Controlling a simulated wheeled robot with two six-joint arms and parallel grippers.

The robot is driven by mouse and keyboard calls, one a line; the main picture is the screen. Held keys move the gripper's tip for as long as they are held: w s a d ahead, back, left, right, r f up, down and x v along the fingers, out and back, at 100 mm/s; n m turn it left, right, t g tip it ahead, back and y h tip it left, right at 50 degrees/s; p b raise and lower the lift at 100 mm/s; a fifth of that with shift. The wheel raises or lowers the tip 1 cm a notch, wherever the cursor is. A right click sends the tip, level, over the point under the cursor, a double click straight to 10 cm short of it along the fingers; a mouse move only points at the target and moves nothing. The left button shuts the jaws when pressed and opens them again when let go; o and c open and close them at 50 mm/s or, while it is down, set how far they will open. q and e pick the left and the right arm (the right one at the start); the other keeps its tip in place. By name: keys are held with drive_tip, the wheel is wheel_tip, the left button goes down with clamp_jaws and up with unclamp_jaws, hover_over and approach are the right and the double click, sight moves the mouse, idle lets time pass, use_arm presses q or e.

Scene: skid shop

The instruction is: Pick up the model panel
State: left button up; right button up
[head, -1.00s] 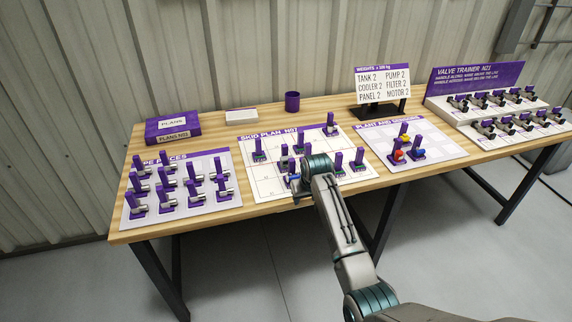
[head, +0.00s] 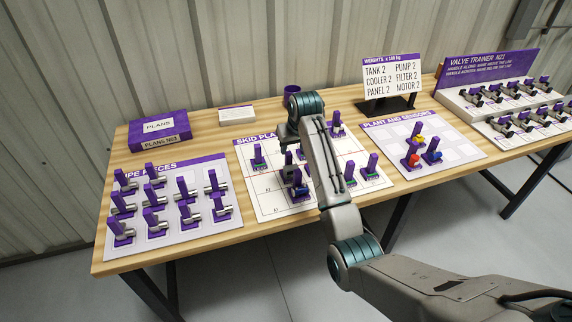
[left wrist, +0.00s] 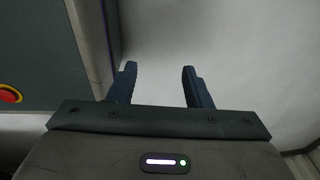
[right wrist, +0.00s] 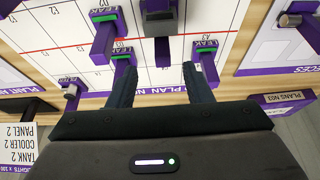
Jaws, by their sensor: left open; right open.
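The skid plan board (head: 265,205) carries several purple-handled models; which one is the panel I cannot tell for sure. A grey block model (right wrist: 158,14) with a purple handle stands ahead of my right gripper (right wrist: 158,72), its handle in line with the gap between the fingers. That gripper is open and empty; in the head view it hangs over the far-middle part of the board, its fingers partly hidden by the arm. My left gripper (left wrist: 159,72) is open and empty, over bare floor, and outside the head view.
The pipe pieces board (head: 165,245) lies left, the plant and sensors board (head: 455,160) right.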

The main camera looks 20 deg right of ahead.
sight(288, 160)
drive_tip(key=x, duration=0.3)
drive_tip(key=shift+s+f+p, duration=0.15)
drive_tip(key=shift+f+p, duration=0.2)
drive_tip(key=shift+f, duration=0.3)
drive_tip(key=x, duration=0.2)
drive_tip(key=w+p+x, duration=0.1)
drive_tip(key=x, duration=0.1)
drive_tip(key=shift+a+r, duration=0.15)
drive_tip(key=shift+w+f+p, duration=0.2)
drive_tip(key=shift+f+p, duration=0.15)
drive_tip(key=shift+f, duration=0.2)
use_arm(q)
drive_tip(key=shift+s+r, duration=0.35)
drive_tip(key=shift+r, duration=0.3)
drive_tip(key=shift+s+r, duration=0.3)
drive_tip(key=shift+r, duration=0.3)
use_arm(e)
drive_tip(key=shift+f, duration=0.1)
use_arm(q)
drive_tip(key=shift+s, duration=0.1)
use_arm(e)
clamp_jaws()
